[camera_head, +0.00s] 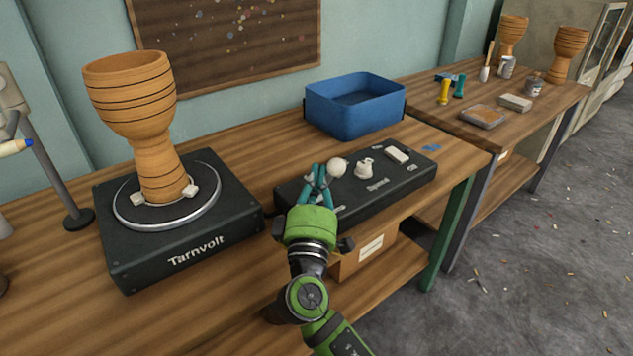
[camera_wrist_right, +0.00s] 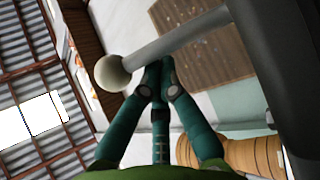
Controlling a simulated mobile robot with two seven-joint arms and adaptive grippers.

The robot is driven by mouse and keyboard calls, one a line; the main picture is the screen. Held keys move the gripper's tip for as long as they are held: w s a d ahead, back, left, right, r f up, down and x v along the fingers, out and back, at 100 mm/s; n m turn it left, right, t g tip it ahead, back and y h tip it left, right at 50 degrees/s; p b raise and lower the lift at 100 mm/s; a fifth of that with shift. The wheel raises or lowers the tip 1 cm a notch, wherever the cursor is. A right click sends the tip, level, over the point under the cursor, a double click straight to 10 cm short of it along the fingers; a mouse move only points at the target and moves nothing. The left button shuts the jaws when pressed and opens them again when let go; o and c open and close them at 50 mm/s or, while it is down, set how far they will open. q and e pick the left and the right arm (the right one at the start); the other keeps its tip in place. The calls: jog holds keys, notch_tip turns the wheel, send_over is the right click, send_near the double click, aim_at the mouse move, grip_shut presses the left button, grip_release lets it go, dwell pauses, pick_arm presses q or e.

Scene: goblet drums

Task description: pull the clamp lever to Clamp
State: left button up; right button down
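The clamp lever shows as a pale ball knob (camera_head: 337,168) above the left part of a black control box (camera_head: 404,183). In the right wrist view the ball (camera_wrist_right: 112,73) ends a grey shaft (camera_wrist_right: 190,35). My right gripper (camera_head: 320,175) has its teal fingers drawn together at the lever, just left of the ball. In the wrist view the fingertips (camera_wrist_right: 157,74) meet at the shaft close to the ball; the exact contact is partly hidden. The lever's base and its Clamp label are not readable behind the gripper. My left gripper is not in view.
A wooden goblet drum (camera_head: 150,130) stands on a round plate on the black Tarnvolt box (camera_head: 185,248), left of my right gripper. A blue bin (camera_head: 355,122) stands behind the control box. The box also carries a white knob (camera_head: 366,168) and a white switch (camera_head: 396,154).

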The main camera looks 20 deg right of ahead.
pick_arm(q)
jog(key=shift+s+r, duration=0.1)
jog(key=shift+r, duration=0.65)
pick_arm(e)
jog(key=shift+s, duration=0.1)
jog(key=shift+s+f, duration=0.1)
jog(key=shift+s+a+f, duration=0.15)
jog(key=shift+s, duration=0.1)
jog(key=v, duration=1.1)
jog(key=shift+s, duration=0.1)
